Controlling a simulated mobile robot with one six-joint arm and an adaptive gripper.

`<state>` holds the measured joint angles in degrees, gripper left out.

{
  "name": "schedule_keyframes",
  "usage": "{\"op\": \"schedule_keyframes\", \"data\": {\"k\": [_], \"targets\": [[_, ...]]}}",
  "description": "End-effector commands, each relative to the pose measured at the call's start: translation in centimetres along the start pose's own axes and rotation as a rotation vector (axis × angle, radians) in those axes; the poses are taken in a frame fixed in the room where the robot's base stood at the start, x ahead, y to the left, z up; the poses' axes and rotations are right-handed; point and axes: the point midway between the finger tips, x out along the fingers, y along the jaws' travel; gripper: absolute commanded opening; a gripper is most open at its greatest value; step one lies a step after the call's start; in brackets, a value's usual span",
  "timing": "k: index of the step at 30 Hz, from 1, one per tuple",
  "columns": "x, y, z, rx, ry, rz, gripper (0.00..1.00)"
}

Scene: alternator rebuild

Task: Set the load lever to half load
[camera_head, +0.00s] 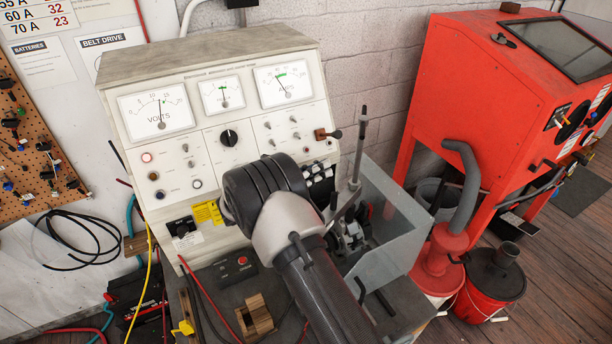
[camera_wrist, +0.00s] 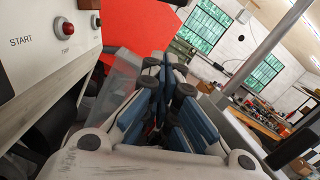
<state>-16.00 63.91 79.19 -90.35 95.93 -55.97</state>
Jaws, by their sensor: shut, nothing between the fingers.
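A brown plate with a short dark-knobbed lever (camera_head: 329,134) sticks out from the right edge of the test bench panel. A taller grey lever (camera_head: 358,145) with a dark grip stands just right of the panel, slightly tilted. No readable label shows which one is the load lever. My gripper (camera_head: 320,172) is partly hidden behind my wrist in the head view, low in front of the panel's right side and below the short lever. In the wrist view my gripper (camera_wrist: 165,62) is shut and empty, its blue-grey fingers together. I see no contact with either lever.
The bench panel (camera_head: 212,110) carries dials, knobs and switches. A clear guard box (camera_head: 400,205) stands at the bench's right. A red cabinet (camera_head: 460,85) and red bucket (camera_head: 493,285) are farther right.

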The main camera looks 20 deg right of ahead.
Motion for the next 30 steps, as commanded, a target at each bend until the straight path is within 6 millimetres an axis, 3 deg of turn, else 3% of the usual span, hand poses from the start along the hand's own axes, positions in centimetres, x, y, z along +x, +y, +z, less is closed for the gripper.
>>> {"op": "schedule_keyframes", "data": {"k": [4,7,12,25,30], "targets": [[2.9,-0.1,0.2,0.002,0.001,-0.002,0.0],[3.0,0.0,2.1,0.004,0.0,0.0,0.0],[3.4,0.0,3.5,0.001,0.001,0.001,0.0],[3.5,0.0,4.0,0.001,0.001,0.001,0.0],[3.7,-0.5,5.6,0.002,0.001,0.0,0.0]]}}
